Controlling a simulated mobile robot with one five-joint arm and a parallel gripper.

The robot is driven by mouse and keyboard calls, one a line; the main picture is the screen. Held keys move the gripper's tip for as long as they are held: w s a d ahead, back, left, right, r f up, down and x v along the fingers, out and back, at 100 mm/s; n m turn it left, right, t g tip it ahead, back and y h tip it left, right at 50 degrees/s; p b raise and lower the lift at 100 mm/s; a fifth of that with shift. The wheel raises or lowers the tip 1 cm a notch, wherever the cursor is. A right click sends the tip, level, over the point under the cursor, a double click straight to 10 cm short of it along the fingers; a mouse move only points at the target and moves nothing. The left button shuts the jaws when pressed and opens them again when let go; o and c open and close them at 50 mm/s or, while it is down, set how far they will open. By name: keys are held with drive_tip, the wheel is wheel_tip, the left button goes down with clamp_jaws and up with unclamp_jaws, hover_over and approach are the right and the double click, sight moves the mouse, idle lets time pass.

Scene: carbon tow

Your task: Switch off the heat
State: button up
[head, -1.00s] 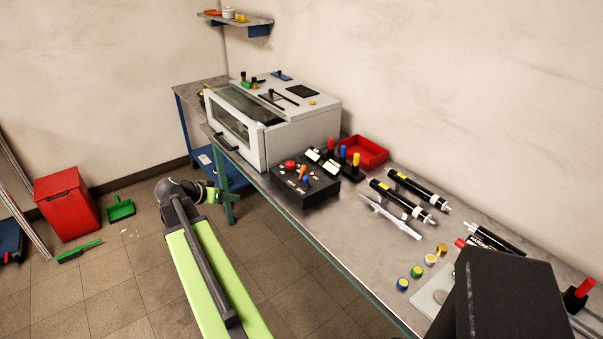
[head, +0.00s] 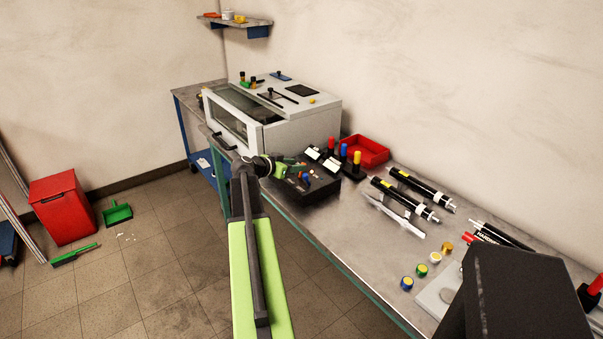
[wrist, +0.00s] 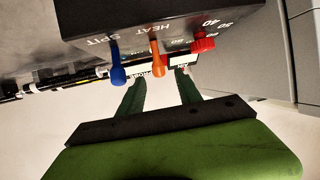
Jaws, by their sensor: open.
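The black control box (head: 322,192) sits on the bench in front of the grey oven. In the wrist view its face appears upside down, with an orange lever (wrist: 157,62) at the word HEAT. A blue lever (wrist: 117,66) is beside it at a word like SPIT, and a red knob (wrist: 203,44) is by a number scale. My gripper (wrist: 160,84) is open and empty, its fingertips near the orange lever, one to each side in the picture; contact cannot be told.
The grey oven (head: 300,138) stands directly behind the box. Colored-handled tools (head: 344,154) in a black holder and a red tray (head: 364,150) stand close to the box's right. Black tubes (head: 405,200) lie farther right. The bench edge is just below my arm.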

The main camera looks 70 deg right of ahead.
drive_tip(key=b+x, duration=0.1)
drive_tip(key=x, duration=0.4)
drive_tip(key=shift+d+f, duration=0.1)
drive_tip(key=shift+f, duration=0.05)
